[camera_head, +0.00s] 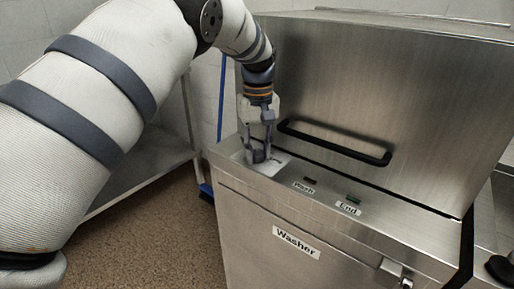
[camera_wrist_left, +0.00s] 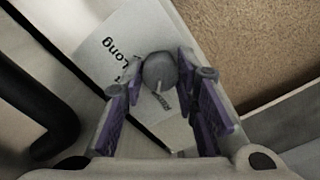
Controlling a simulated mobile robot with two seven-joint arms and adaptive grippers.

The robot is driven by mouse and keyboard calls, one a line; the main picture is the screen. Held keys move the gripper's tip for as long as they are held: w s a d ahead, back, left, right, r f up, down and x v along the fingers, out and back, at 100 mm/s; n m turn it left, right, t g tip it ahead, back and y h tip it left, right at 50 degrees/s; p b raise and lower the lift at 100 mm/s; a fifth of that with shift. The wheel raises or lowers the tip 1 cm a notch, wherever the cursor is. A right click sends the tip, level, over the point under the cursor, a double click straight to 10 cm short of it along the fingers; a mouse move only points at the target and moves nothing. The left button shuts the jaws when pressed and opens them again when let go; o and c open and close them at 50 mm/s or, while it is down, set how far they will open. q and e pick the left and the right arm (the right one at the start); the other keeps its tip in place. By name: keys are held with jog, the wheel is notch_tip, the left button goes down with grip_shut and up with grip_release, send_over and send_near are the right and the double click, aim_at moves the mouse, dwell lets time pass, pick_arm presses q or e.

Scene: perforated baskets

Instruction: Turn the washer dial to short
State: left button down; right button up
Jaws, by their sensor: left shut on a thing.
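The washer (camera_head: 335,250) is a brushed-metal box with a "Washer" label. Its grey round dial (camera_wrist_left: 160,70) sits on a white label plate (camera_head: 274,164) at the left end of the sloping front panel. The plate also shows in the left wrist view (camera_wrist_left: 98,58), with the word "Long" readable; other print by the dial is too small to read. My left gripper (camera_head: 257,153) reaches down from above and is shut on the dial, its two purple-padded fingers on either side of it in the left wrist view (camera_wrist_left: 161,80). The dial's exact setting cannot be told. My right gripper is out of view.
A black bar handle (camera_head: 335,143) crosses the washer's hood just right of my left gripper. Further right are a dark "Wash" light and a green "End" light (camera_head: 353,199). A blue pole (camera_head: 221,95) and a metal shelf (camera_head: 140,170) stand left of the washer.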

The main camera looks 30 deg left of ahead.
aim_at(258, 152)
pick_arm(q)
jog(key=m, duration=0.4)
jog(key=shift+m, duration=2.4)
jog(key=c, duration=1.2)
grip_release()
jog(key=shift+c, duration=0.2)
notch_tip(258, 152, up, 12)
